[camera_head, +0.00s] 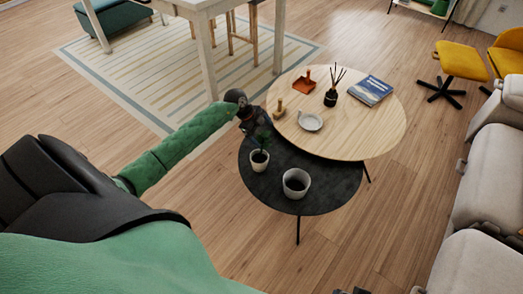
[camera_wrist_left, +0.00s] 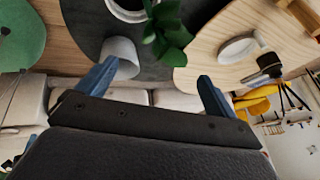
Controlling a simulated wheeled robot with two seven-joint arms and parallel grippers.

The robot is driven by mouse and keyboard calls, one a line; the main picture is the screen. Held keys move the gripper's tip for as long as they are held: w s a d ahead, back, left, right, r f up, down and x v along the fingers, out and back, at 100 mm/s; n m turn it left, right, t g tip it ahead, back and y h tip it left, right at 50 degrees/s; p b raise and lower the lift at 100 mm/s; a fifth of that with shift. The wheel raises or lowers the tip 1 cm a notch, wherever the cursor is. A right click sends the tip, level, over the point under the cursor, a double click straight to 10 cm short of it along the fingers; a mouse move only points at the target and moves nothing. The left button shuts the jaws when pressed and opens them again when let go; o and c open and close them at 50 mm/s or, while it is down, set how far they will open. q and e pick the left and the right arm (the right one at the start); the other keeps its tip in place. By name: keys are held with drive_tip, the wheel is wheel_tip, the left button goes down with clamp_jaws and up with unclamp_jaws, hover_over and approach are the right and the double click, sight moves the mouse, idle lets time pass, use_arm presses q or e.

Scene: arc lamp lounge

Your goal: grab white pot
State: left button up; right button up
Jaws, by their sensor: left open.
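A white pot (camera_head: 296,183), wide and dark inside, stands upright on the dark round table (camera_head: 320,200). It also shows in the left wrist view (camera_wrist_left: 121,58), partly behind a finger. A smaller pale pot (camera_head: 259,161) with a green plant (camera_head: 262,138) stands to its upper left; its rim (camera_wrist_left: 112,10) and leaves show in the left wrist view. My left gripper (camera_head: 246,122) is open and empty above the table's upper left edge, by the plant and apart from the larger white pot. Its fingers (camera_wrist_left: 157,72) show spread apart. My right gripper is not in view.
The light wooden table (camera_head: 365,130) overlaps the dark one. It carries a plate (camera_head: 310,122), a wooden item (camera_head: 279,108), an orange item (camera_head: 305,84), a reed diffuser (camera_head: 331,97) and a blue book (camera_head: 370,90). A sofa (camera_head: 490,180) stands right.

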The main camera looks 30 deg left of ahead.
sight(261, 136)
use_arm(q)
drive_tip(key=shift+s+a+f+g+y, duration=0.1)
drive_tip(key=shift+a+f+g+y, duration=0.1)
drive_tip(key=shift+a, duration=0.4)
drive_tip(key=shift+a+f+g+y, duration=0.1)
drive_tip(key=shift+a+y, duration=0.1)
drive_tip(key=shift+a, duration=0.35)
drive_tip(key=shift+w+d+f+n, duration=0.15)
drive_tip(key=shift+w+d+f, duration=0.05)
drive_tip(key=shift+f, duration=0.45)
drive_tip(key=shift+w+d+f+n, duration=0.15)
drive_tip(key=shift+w+d+f, duration=0.05)
drive_tip(key=shift+f, duration=0.4)
drive_tip(key=p+x, duration=0.1)
drive_tip(key=x, duration=0.2)
drive_tip(key=shift+w+f, duration=0.15)
drive_tip(key=shift+w, duration=0.05)
drive_tip(key=shift+w+d+f, duration=0.15)
drive_tip(key=shift+f, duration=0.5)
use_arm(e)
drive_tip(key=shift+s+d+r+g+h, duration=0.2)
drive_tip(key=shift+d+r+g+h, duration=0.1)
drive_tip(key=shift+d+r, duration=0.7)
use_arm(q)
drive_tip(key=c, duration=1.5)
drive_tip(key=shift+c, duration=1.3)
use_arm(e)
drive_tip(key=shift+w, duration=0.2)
